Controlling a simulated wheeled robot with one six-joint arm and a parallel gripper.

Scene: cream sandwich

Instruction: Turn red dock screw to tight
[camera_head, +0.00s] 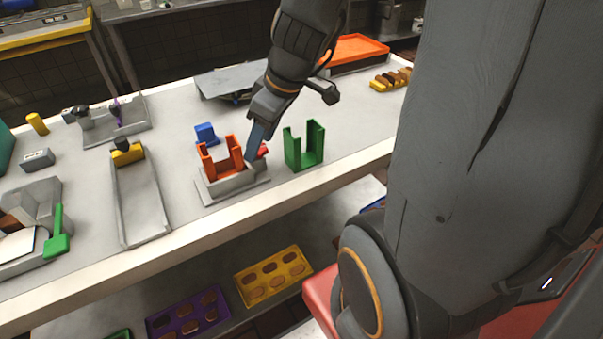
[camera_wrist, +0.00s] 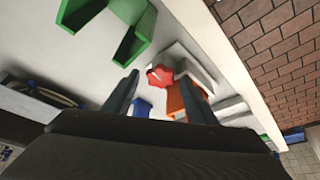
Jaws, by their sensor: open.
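The red dock screw (camera_head: 263,150) shows as a small red piece at the right side of the grey dock (camera_head: 232,187), partly hidden behind my gripper. In the wrist view it is a red lobed knob (camera_wrist: 160,77) against the pale dock body (camera_wrist: 185,62). An orange U-shaped holder (camera_head: 211,164) stands in the dock. My gripper (camera_head: 251,158) points down close beside the screw. In the wrist view my gripper (camera_wrist: 159,84) is open, with its fingers apart on either side of the knob's line. I cannot tell whether they touch it.
A green U-shaped holder (camera_head: 304,158) stands just right of the dock. A blue block (camera_head: 206,134) is behind it. A grey tray with a yellow-and-black piece (camera_head: 128,152) lies to the left. The white table's front edge (camera_head: 200,229) runs close in front of the dock.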

